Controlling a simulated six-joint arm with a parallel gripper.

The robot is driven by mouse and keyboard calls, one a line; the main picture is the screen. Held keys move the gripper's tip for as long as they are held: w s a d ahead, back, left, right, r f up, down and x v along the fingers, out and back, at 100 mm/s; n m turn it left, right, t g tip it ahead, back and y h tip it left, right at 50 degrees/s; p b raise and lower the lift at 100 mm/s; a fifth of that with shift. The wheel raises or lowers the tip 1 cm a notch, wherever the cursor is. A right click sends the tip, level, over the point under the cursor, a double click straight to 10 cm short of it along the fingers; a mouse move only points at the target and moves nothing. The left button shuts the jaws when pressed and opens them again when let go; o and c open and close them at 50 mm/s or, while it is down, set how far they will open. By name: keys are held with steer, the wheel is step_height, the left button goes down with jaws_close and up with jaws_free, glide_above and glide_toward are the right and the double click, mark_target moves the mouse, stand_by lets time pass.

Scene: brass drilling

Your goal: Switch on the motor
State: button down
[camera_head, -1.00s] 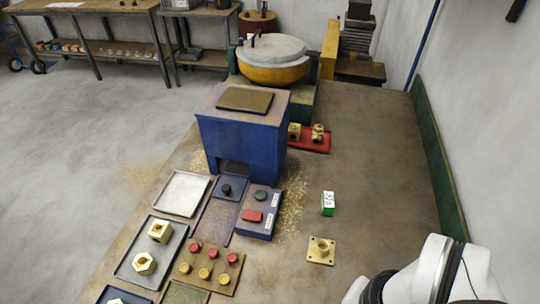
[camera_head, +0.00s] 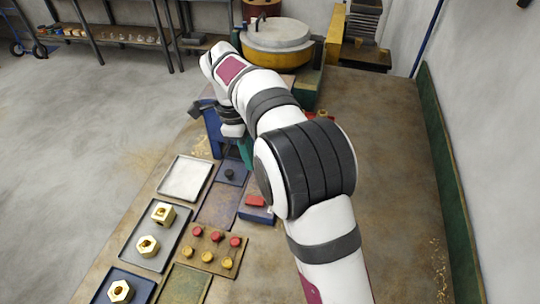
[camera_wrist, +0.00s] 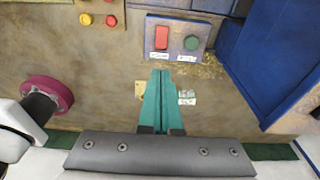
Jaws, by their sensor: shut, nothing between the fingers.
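The blue control box (camera_head: 257,214) shows its red button (camera_head: 256,201) in the head view, while my arm hides its green button. In the wrist view the box (camera_wrist: 177,56) shows both the red button (camera_wrist: 162,37) on the left and the green button (camera_wrist: 192,42) on the right, with small white labels below them. My gripper (camera_wrist: 160,72), with teal fingers, is shut and empty. Its tips appear just below the box in the wrist view, apart from the buttons. In the head view a bit of teal finger (camera_head: 246,152) shows behind my arm.
A blue machine housing (camera_wrist: 285,60) stands close right of the box in the wrist view. A board of red and yellow knobs (camera_head: 213,250) and a tray of brass parts (camera_head: 136,250) lie left. A green-and-white block (camera_wrist: 187,97) is beside the fingers.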

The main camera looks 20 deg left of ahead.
mark_target(260, 201)
steer(key=shift+a+f, duration=0.1)
steer(key=f, duration=0.4)
steer(key=d+f, duration=0.1)
steer(key=f, duration=0.4)
steer(key=d+f, duration=0.1)
steer(key=f, duration=0.3)
steer(key=shift+f, duration=0.4)
steer(key=shift+d+f, duration=0.15)
steer(key=shift+y, duration=0.3)
steer(key=shift+a, duration=0.2)
